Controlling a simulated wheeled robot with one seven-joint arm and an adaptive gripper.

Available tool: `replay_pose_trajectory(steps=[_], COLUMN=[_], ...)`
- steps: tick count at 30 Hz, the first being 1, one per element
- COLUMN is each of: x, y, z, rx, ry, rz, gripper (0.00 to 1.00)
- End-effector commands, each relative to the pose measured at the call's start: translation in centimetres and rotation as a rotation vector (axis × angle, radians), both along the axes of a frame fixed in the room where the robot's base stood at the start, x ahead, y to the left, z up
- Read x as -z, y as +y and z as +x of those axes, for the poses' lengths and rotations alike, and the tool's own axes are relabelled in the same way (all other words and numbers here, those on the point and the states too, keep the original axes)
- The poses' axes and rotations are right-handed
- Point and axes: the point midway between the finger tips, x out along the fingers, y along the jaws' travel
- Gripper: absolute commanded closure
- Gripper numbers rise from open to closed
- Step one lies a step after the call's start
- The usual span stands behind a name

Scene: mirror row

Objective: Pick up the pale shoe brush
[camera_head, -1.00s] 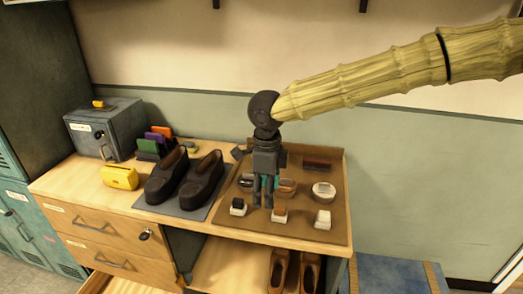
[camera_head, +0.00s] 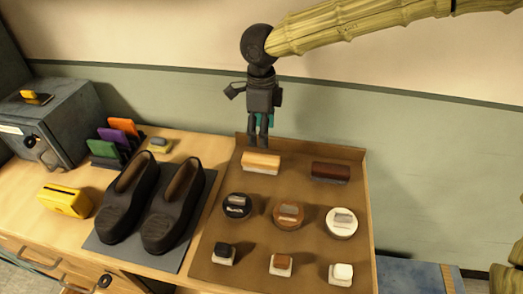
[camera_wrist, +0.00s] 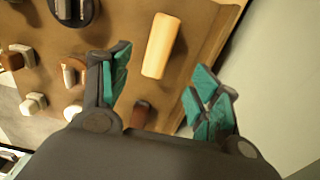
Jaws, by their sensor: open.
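The pale shoe brush (camera_head: 261,162), with a light wooden top, lies near the back left of the brown tray (camera_head: 297,174). It also shows in the wrist view (camera_wrist: 161,46), beyond the gap between my fingers. My gripper (camera_head: 258,141) points down, open and empty, and appears just behind and above the pale brush in the head view. Its teal-padded fingers show spread apart in the wrist view (camera_wrist: 165,85). The brush is apart from both fingers.
A dark red-brown brush (camera_head: 331,172) lies right of the pale one. Several round tins, such as the black one (camera_head: 237,206), and small blocks (camera_head: 224,254) lie nearer. Black shoes (camera_head: 172,205) stand left of the tray. A wall rises behind.

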Motion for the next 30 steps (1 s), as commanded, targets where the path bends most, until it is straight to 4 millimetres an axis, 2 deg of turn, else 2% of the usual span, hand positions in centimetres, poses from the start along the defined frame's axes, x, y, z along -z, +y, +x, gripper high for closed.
replay_pose_trajectory(steps=[5,12,20,30], x=[1.1,4.3,6.4,10.3], y=[-0.1,-0.3,-0.4,-0.3], z=[0.0,-0.1,-0.1,-0.2], rx=[0.0,0.004,0.005,0.005], ry=[0.001,0.003,0.001,0.001], rz=[-0.002,-0.003,-0.002,-0.001], gripper=[0.38,0.38,0.38,0.38])
